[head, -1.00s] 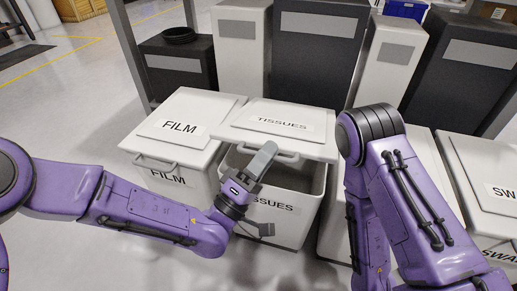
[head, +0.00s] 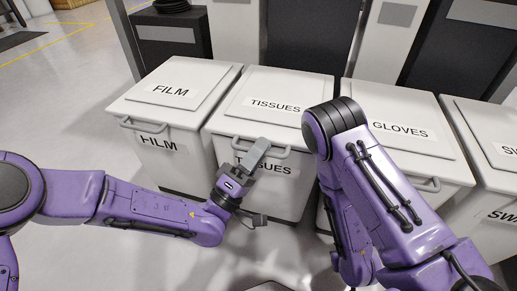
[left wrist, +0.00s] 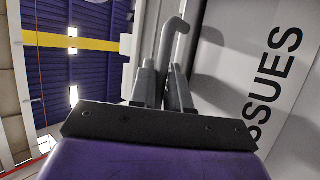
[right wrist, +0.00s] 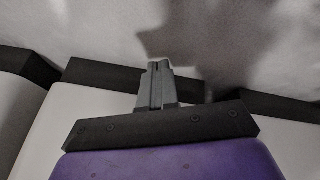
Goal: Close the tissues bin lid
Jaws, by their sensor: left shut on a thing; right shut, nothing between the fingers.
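The white tissues bin (head: 292,205) stands in the row, with its lid (head: 300,86) lying over the top; no opening shows at its front. The lid's right side is partly hidden by my right arm. A grey handle (head: 295,153) is on the lid's front edge. My left gripper (head: 262,147) is at this handle and shut on it. In the left wrist view the handle (left wrist: 174,38) runs between the fingers, beside the bin's lettered front. My right gripper (right wrist: 158,72) is shut and empty; in the head view my right arm hides it.
The film bin (head: 165,125) stands left of the tissues bin, and the gloves bin (head: 410,150) stands right, both with lids down. Another white bin (head: 490,150) is at the far right. Tall dark and white bins stand behind. Floor is clear at left.

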